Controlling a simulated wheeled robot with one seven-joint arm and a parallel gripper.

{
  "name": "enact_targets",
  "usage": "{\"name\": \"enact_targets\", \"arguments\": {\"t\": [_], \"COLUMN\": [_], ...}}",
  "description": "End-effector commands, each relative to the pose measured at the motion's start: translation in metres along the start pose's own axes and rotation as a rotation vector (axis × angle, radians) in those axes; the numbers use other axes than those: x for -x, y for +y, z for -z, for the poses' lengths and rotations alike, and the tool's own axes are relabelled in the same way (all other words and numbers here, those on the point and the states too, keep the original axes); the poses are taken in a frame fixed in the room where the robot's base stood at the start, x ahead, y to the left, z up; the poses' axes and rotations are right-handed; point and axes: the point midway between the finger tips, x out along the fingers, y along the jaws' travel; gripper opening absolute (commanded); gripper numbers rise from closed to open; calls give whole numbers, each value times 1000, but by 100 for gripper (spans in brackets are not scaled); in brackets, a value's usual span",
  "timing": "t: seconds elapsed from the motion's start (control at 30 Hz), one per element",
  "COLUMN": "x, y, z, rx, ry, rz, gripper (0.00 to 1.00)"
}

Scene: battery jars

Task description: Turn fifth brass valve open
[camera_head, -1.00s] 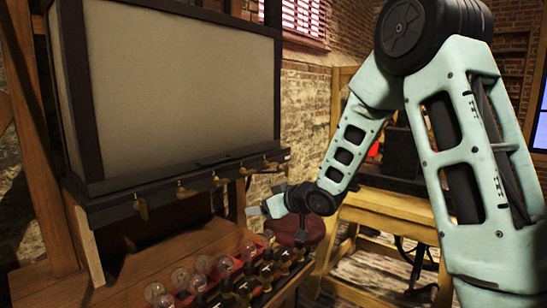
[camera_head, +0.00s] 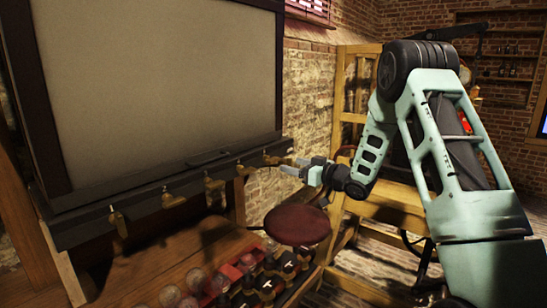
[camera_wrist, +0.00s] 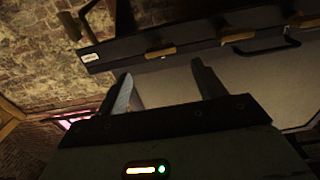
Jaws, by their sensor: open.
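A row of several brass valves lines the black rail (camera_head: 150,190) under the large pale panel. The rightmost, fifth along the row, is a brass valve (camera_head: 275,160) near the rail's right end. My gripper (camera_head: 287,168) is just to the right of it, fingers pointing left toward it; I cannot tell whether they touch. In the wrist view my gripper (camera_wrist: 165,85) has its two dark fingers spread apart with nothing between them. The rail (camera_wrist: 190,40) crosses beyond the fingertips there, with brass valve parts along it.
A maroon round stool seat (camera_head: 297,224) is below my gripper. Glass jars (camera_head: 195,280) and dark-capped parts crowd the wooden bench below the rail. A brick wall is behind, and a wooden frame (camera_head: 385,205) stands behind my arm.

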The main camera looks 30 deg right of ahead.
Motion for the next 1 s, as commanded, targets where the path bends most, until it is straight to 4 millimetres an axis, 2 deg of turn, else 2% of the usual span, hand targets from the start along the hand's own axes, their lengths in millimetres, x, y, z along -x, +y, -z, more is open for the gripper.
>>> {"name": "enact_targets", "arguments": {"t": [0.2,0.4,0.6,0.9,1.0], "x": [-46,-77,-91,-92,-92], "y": [-1,0,0,0,0], "z": [2,1,0,0,0], "rx": [-1,-1,0,0,0], "ry": [0,-1,-1,-1,-1], "rz": [2,0,0,-1,-1], "gripper": [69,69,69,69,41]}}
